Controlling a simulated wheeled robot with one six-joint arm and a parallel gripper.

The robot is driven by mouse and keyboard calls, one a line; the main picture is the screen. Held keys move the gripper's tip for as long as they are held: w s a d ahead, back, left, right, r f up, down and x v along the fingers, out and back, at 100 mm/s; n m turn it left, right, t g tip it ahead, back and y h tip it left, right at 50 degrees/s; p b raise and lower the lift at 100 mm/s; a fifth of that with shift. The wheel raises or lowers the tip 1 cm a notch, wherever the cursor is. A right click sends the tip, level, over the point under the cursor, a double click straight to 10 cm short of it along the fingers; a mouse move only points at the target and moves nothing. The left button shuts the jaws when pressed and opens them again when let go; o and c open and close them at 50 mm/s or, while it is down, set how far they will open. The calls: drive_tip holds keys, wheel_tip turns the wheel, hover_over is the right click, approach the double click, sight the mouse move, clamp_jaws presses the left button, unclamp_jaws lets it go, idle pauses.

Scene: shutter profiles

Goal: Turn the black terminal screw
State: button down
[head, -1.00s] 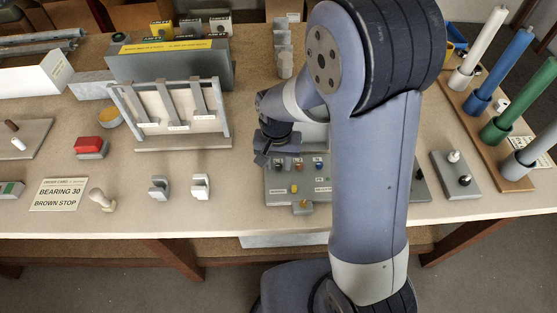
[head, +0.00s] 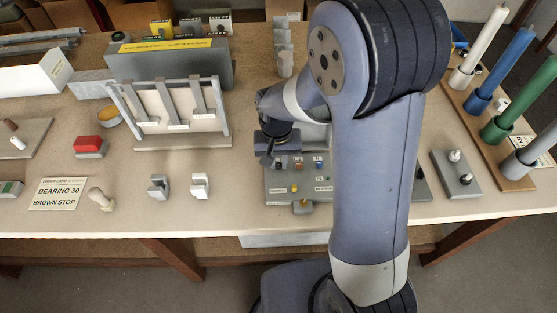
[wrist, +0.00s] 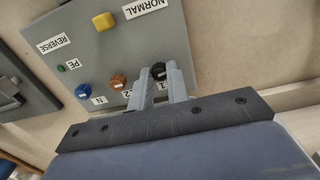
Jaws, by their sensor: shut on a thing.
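The black terminal screw (wrist: 158,70) shows in the wrist view between my two fingertips, on the grey terminal panel (wrist: 165,32). My gripper (wrist: 158,74) is shut on it, with one pale finger on each side. The fingers hide part of the screw. A brown screw (wrist: 117,81) and a blue screw (wrist: 83,91) stand beside it on the panel. In the head view my gripper (head: 270,158) is at the back left of the panel (head: 282,190), and the black screw is hard to make out there.
The panel also carries a yellow knob (wrist: 104,21), a small green PE screw (wrist: 61,67) and NORMAL and REVERSE labels. A framed rack (head: 170,146) stands left of my gripper. Grey and white clips (head: 200,186) lie to the front left. Open table lies between them.

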drive_tip(key=n+b, duration=0.1)
drive_tip(key=n, duration=0.7)
drive_tip(key=shift+b, duration=0.35)
drive_tip(key=n+b, duration=0.1)
drive_tip(key=n, duration=1.3)
drive_tip(key=shift+n+y+b, duration=0.3)
drive_tip(key=shift+b, duration=0.05)
drive_tip(key=n, duration=0.6)
drive_tip(key=shift+n+b, duration=0.3)
drive_tip(key=shift+b, duration=0.05)
drive_tip(key=shift+r+n, duration=0.1)
drive_tip(key=shift+n, duration=0.2)
drive_tip(key=c, duration=1.4)
unclamp_jaws()
